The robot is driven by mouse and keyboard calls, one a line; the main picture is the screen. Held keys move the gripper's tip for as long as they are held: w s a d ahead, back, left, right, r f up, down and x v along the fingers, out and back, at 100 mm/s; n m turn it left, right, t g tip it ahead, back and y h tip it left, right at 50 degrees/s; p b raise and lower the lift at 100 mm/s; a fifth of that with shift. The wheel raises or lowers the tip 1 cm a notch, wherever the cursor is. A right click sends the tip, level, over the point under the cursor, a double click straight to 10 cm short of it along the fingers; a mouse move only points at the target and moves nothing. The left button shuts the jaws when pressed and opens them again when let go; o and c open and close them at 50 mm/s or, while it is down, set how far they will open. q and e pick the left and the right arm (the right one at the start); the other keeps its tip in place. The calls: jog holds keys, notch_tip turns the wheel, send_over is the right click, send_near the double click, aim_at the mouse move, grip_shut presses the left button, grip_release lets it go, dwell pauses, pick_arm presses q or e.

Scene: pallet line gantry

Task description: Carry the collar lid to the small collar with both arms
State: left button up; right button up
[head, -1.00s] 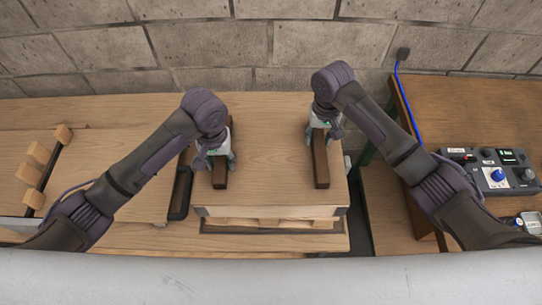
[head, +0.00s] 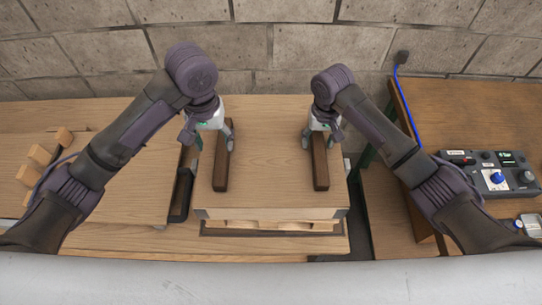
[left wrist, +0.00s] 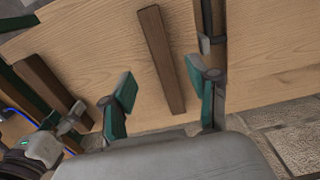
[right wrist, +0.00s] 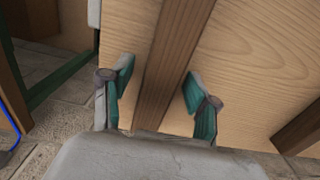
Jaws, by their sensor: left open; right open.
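The collar lid (head: 270,165) is a flat pale wooden panel with two dark wooden battens, lying level on a wooden box-like collar (head: 270,213). My left gripper (head: 211,140) is open and empty, raised above the lid near the far part of the left batten (head: 221,182). The left wrist view shows this batten (left wrist: 160,60) ahead of the spread fingers, apart from them. My right gripper (head: 321,138) is open with its fingers on either side of the right batten (head: 320,170); the right wrist view shows the batten (right wrist: 172,70) between them. I cannot tell which collar is the small one.
A dark-edged bar (head: 181,190) stands close to the lid's left side. Wooden blocks (head: 40,156) sit on the panel further left. A block wall closes the back.

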jog(key=shift+r, duration=0.1)
pick_arm(q)
jog(key=shift+r, duration=0.65)
pick_arm(e)
notch_tip(320, 180, up, 12)
dwell(0.3)
